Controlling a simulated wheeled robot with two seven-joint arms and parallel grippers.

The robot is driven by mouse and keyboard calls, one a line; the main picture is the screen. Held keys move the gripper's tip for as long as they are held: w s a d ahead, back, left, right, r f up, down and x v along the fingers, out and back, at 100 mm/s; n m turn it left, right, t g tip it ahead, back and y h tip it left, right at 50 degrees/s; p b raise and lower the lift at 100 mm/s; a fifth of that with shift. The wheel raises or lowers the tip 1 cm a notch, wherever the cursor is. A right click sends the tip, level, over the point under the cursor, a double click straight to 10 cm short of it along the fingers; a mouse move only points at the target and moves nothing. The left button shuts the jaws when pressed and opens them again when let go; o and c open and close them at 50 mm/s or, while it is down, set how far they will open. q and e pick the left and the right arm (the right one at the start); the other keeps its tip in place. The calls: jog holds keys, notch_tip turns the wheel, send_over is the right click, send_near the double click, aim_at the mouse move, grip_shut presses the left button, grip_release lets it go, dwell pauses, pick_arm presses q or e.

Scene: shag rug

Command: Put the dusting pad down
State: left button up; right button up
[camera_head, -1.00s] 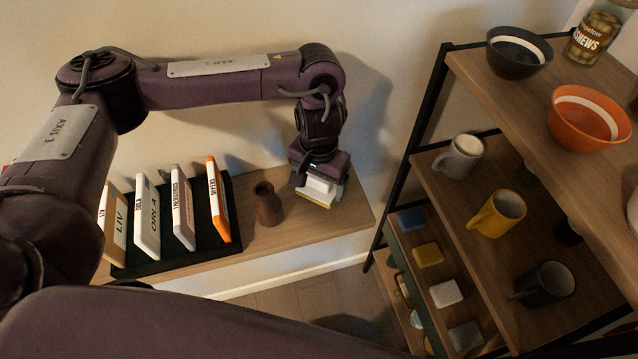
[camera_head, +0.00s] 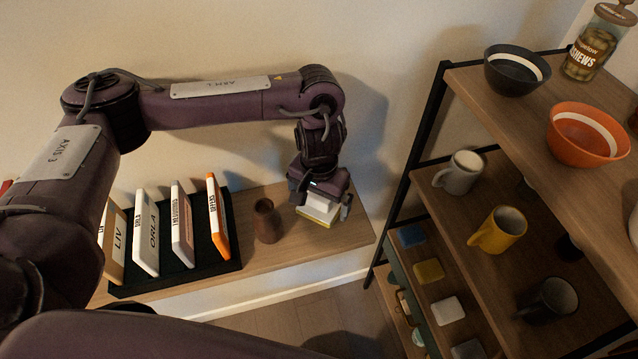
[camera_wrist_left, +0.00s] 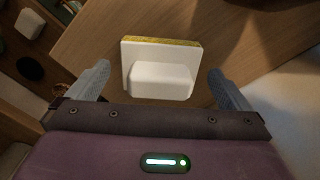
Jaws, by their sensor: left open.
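The dusting pad (camera_head: 319,211) has a white back and grip block with a yellow layer beneath. It rests on the wooden ledge (camera_head: 340,238), right of a small brown vase (camera_head: 266,222). In the left wrist view the pad (camera_wrist_left: 160,72) lies between the spread fingers, with a gap on each side. My left gripper (camera_head: 320,205) is open just above and around the pad; it also shows in the left wrist view (camera_wrist_left: 160,85). My right gripper is not in view.
A black rack (camera_head: 190,278) with several upright books stands on the ledge at left. A shelf unit (camera_head: 440,165) at right holds mugs, a black bowl (camera_head: 517,71), an orange bowl (camera_head: 588,137) and a cashew jar (camera_head: 596,45). Several coloured blocks sit lower down.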

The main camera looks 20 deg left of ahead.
pick_arm(q)
notch_tip(320, 180, up, 12)
jog(key=shift+f+p, duration=0.2)
jog(key=shift+p, duration=0.15)
dwell(0.5)
